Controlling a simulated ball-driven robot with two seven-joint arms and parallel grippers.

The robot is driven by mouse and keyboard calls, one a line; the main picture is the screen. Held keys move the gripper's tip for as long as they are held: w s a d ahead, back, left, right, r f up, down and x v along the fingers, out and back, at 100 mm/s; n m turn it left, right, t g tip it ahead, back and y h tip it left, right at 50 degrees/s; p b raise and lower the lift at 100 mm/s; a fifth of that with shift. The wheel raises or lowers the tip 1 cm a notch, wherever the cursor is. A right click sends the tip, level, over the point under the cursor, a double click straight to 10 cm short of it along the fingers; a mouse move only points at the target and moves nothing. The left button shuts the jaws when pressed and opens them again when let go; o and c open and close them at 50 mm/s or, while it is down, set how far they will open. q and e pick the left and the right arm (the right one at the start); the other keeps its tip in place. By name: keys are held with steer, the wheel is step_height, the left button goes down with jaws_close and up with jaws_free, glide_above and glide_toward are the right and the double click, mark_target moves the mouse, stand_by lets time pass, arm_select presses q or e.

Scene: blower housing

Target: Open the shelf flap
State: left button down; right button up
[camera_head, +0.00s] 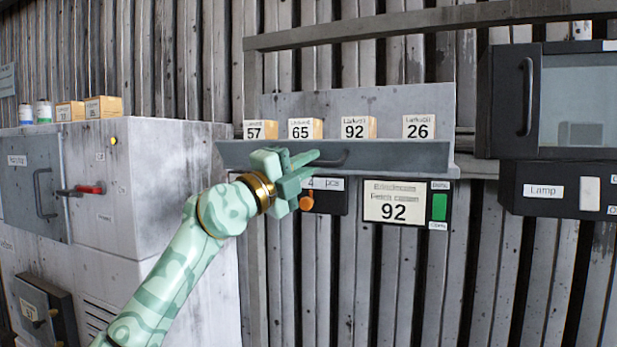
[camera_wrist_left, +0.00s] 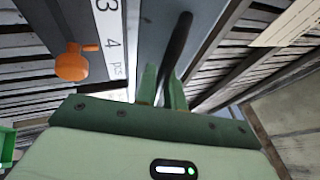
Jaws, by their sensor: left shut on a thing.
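The shelf flap (camera_head: 400,155) is a long grey-blue panel along the front of the wall shelf, below a row of small boxes. A dark bar handle (camera_head: 338,160) is on its face. My left gripper (camera_head: 308,165) is at the handle and shut on it, covering part of the flap's middle left. In the left wrist view the black handle (camera_wrist_left: 178,45) runs between the two green fingers (camera_wrist_left: 161,88). The flap's grey face (camera_wrist_left: 155,25) lies beside it. My right gripper is not in view.
Labelled boxes (camera_head: 358,127) stand on the shelf behind the flap. Below hang an orange knob (camera_head: 307,202) and a "92" display (camera_head: 393,203). A grey cabinet (camera_head: 165,170) with a red handle stands at left. A dark windowed unit (camera_head: 505,100) is at right.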

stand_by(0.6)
arm_select(q)
steer(key=c, duration=1.8)
jaws_free()
steer(key=shift+a, duration=0.1)
steer(key=shift+f, duration=0.1)
steer(key=b+v, duration=0.1)
steer(key=v, duration=0.7)
steer(key=b+v, duration=0.2)
steer(key=v, duration=0.6)
steer(key=shift+a+f, duration=0.1)
steer(key=shift+f, duration=0.2)
